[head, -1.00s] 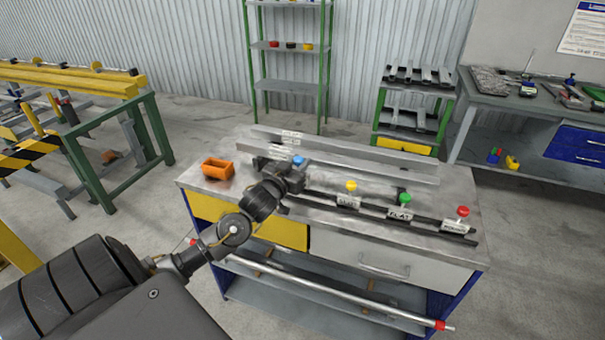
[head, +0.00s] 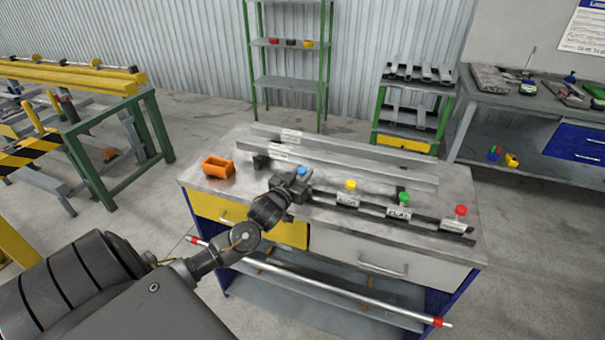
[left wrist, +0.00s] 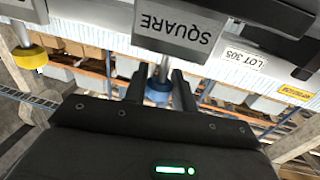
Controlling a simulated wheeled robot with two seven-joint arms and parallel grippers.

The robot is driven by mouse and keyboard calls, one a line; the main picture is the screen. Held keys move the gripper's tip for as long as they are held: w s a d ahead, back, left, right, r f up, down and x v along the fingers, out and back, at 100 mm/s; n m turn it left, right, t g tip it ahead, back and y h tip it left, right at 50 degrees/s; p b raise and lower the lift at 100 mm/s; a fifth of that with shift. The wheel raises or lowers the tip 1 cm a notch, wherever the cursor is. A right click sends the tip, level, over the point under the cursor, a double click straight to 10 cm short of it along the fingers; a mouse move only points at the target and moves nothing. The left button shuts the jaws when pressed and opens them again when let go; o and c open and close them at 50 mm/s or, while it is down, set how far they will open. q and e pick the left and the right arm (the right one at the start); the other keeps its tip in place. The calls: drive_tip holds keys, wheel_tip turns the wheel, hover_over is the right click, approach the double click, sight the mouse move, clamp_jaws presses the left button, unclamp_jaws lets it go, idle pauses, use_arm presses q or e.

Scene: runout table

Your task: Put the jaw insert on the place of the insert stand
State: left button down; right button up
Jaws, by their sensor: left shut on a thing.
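My left gripper (head: 298,178) is shut on the blue-knobbed jaw insert (head: 302,171) at the left end of the dark insert stand (head: 372,205). In the left wrist view, the fingers (left wrist: 163,92) close around the stem by the blue knob (left wrist: 158,95). The insert's grey block carries an upside-down SQUARE label (left wrist: 178,24). I cannot tell whether the block touches the stand. Inserts with a yellow knob (head: 350,185), a green knob (head: 404,198) and a red knob (head: 461,210) stand along the stand to the right. My right gripper is not in view.
An orange bin (head: 219,168) sits at the left of the metal-topped bench (head: 222,187). A dark block (head: 262,161) and long grey bars (head: 345,150) lie behind the gripper. A steel tube (head: 330,289) runs along the bench front below the drawers.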

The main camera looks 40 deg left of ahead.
use_arm(q)
drive_tip(key=c, duration=1.2)
unclamp_jaws()
drive_tip(key=shift+o, duration=0.3)
drive_tip(key=shift+r, duration=0.1)
drive_tip(key=s+d+b, duration=0.2)
drive_tip(key=s, duration=1)
drive_tip(key=shift+w, duration=0.1)
